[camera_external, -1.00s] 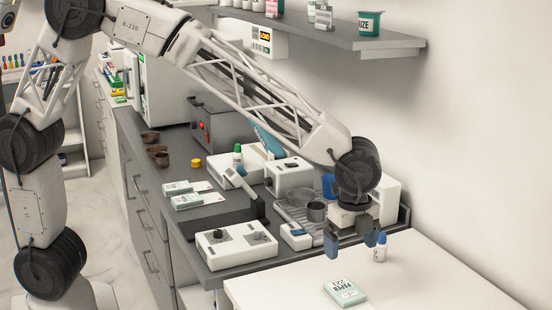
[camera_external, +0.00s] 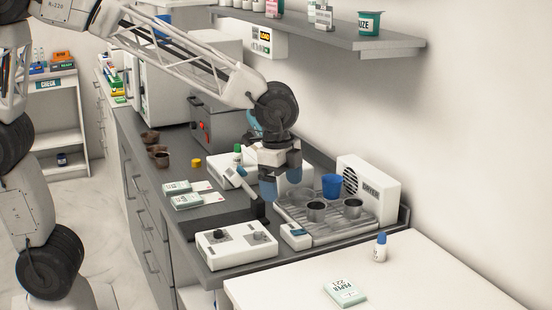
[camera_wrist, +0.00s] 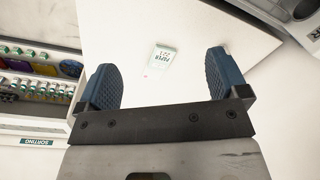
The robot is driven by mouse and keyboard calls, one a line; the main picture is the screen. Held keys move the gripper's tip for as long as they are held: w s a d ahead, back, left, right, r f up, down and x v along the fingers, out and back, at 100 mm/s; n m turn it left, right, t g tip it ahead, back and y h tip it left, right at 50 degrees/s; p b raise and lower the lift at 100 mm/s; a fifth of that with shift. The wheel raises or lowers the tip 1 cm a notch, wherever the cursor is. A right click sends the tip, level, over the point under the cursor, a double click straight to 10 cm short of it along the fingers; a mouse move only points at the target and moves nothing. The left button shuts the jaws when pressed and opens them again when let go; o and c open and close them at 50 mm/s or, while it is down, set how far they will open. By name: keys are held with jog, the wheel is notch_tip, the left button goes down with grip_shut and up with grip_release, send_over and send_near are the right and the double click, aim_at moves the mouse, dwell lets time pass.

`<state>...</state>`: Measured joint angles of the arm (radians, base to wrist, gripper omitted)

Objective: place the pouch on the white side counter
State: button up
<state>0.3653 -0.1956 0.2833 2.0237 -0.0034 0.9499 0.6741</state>
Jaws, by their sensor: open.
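A pale green and white pouch marked PAPER 221 (camera_external: 345,292) lies flat on the white side counter (camera_external: 440,280), near the bottom of the external view. The pouch also shows in the wrist view (camera_wrist: 160,58), on the white surface beyond my fingers. My gripper (camera_external: 281,186) is up over the grey counter, left of and well apart from the pouch. Its two blue fingers (camera_wrist: 160,72) stand wide apart in the wrist view with nothing held between them.
A white bottle with a blue cap (camera_external: 380,247) stands on the white counter behind the pouch. Metal cups (camera_external: 316,211) and a blue cup (camera_external: 331,185) stand on a ribbed tray by a white dryer (camera_external: 370,188). Flat packets (camera_external: 188,200) lie on the grey counter (camera_external: 235,215).

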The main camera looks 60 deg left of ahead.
jog(key=s+a+n, duration=0.5)
jog(key=s+a, duration=0.5)
jog(key=s, duration=0.2)
jog(key=s+a+n+t, duration=0.1)
jog(key=s+a+n, duration=0.5)
jog(key=s+a, duration=0.4)
jog(key=s, duration=0.3)
jog(key=shift+s+a+r+n+t, duration=0.15)
jog(key=shift+a+r+n+t, duration=0.15)
jog(key=shift+r, duration=0.05)
